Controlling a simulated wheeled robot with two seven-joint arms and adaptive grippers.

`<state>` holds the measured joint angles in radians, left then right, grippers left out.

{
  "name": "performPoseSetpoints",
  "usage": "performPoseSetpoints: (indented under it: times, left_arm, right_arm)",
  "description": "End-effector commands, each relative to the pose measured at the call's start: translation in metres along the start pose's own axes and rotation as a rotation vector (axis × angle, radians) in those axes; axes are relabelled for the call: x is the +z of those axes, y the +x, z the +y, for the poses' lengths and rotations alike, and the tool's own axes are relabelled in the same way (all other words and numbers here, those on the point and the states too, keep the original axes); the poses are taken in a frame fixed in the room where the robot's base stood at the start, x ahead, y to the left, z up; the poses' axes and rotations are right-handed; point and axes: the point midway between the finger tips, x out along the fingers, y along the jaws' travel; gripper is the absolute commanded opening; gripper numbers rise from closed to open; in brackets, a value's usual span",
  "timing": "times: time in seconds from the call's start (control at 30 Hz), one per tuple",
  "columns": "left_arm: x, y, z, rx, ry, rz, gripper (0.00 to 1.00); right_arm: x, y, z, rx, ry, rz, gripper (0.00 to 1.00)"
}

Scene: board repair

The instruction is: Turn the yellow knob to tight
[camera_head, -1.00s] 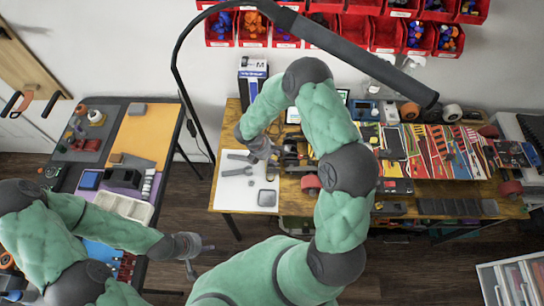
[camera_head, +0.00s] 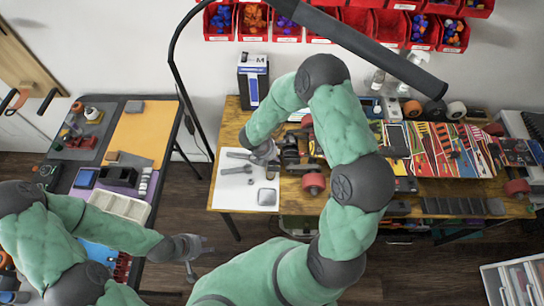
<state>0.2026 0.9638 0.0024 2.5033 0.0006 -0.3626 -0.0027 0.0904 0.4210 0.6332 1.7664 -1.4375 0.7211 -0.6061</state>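I cannot make out a yellow knob in this view; it may be hidden or too small. A skateboard truck assembly with dark metal parts (camera_head: 291,152) and a red wheel (camera_head: 313,183) is on the wooden workbench (camera_head: 232,122). My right gripper (camera_head: 266,156) is low over the bench, just left of this assembly. Its fingers are small and partly hidden, so I cannot tell whether they are open or whether they touch anything. My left gripper (camera_head: 196,260) hangs over the floor between the two tables, with its fingers apart and empty.
A white sheet (camera_head: 229,190) with grey tools (camera_head: 236,170) and a small grey square dish (camera_head: 267,197) lies on the bench's left end. Colourful skateboard decks (camera_head: 440,150) cover its right side. Red bins (camera_head: 286,25) hang above. A second table (camera_head: 135,132) stands left.

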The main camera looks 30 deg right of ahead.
Motion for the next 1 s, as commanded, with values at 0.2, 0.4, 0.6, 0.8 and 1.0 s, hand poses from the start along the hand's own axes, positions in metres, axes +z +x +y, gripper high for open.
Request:
performPoseSetpoints:
  times: [0.2, 0.4, 0.6, 0.8, 1.0]
  left_arm:
    - [-0.001, 0.016, -0.006, 0.000, 0.000, 0.000, 0.37]
    - [-0.001, 0.024, -0.009, 0.000, 0.000, 0.000, 0.37]
    - [-0.001, 0.029, -0.011, 0.000, 0.000, 0.000, 0.37]
    - [-0.001, 0.032, -0.011, 0.000, 0.000, 0.000, 0.37]
    - [-0.001, 0.032, -0.011, 0.000, 0.000, 0.000, 0.37]
  right_arm:
    - [-0.001, 0.004, -0.005, 0.068, -0.178, 0.000, 0.00]
    - [0.000, 0.003, -0.006, 0.124, -0.314, 0.000, 0.00]
    - [0.000, 0.003, -0.007, 0.161, -0.406, 0.001, 0.00]
    - [0.001, 0.002, -0.007, 0.181, -0.454, 0.001, 0.00]
    - [0.001, 0.002, -0.007, 0.187, -0.471, 0.001, 0.00]
